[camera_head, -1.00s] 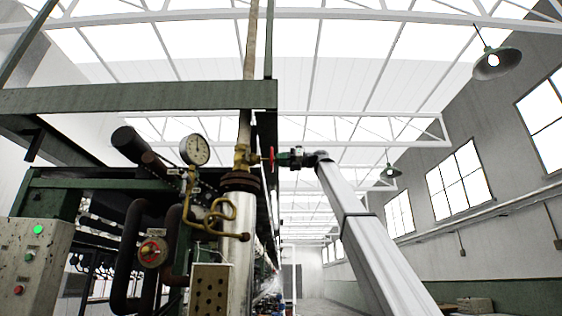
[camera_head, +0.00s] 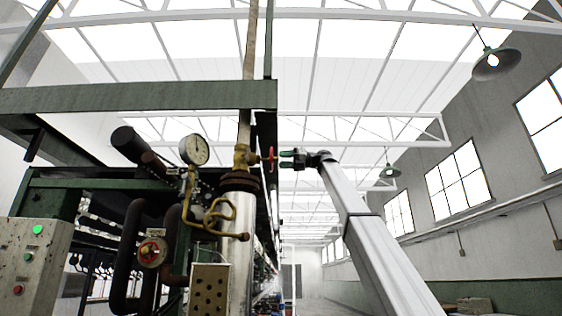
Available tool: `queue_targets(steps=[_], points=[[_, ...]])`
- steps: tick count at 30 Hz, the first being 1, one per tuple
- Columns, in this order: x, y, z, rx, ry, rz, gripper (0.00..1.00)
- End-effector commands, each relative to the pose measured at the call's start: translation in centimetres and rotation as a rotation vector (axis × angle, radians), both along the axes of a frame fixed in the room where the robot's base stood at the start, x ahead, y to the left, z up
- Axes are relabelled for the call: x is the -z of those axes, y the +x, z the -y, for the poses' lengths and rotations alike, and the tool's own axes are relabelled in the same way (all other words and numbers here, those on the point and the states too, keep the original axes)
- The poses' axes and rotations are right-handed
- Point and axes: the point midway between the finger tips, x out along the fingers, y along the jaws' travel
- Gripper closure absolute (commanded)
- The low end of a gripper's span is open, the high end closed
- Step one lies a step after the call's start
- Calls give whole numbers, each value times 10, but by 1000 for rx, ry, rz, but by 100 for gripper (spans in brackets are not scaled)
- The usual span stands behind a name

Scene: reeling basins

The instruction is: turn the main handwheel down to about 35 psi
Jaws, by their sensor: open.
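The red handwheel (camera_head: 272,159) stands edge-on at the right of a brass valve (camera_head: 241,158) on top of the steam pipe. My gripper (camera_head: 282,159) comes in from the right at the wheel's height. Its jaws are open, one finger above the other, with a small gap visible between their tips and the wheel. The wheel looks free of the jaws. A round white pressure gauge (camera_head: 194,150) sits left of the valve. Its needle points roughly upward, but the figures are too small to read.
A curled brass pipe (camera_head: 222,213) and a silver-clad pipe (camera_head: 239,270) stand below the valve. A green beam (camera_head: 140,97) crosses above. A smaller red-and-yellow knob (camera_head: 152,250) and a control box (camera_head: 34,262) are at left. Open room lies to the right.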

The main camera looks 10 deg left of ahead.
Motion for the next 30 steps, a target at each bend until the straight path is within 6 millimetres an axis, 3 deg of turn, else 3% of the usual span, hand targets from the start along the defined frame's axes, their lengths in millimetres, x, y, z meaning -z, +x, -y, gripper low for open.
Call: queue_targets(steps=[3, 8, 21, 30], points=[[0, 3, 12, 0, 0, 0, 53], [0, 3, 14, 0, 11, 51, 53], [0, 3, 14, 0, 114, 480, 53], [0, 1, 6, -1, 121, 509, 53]])
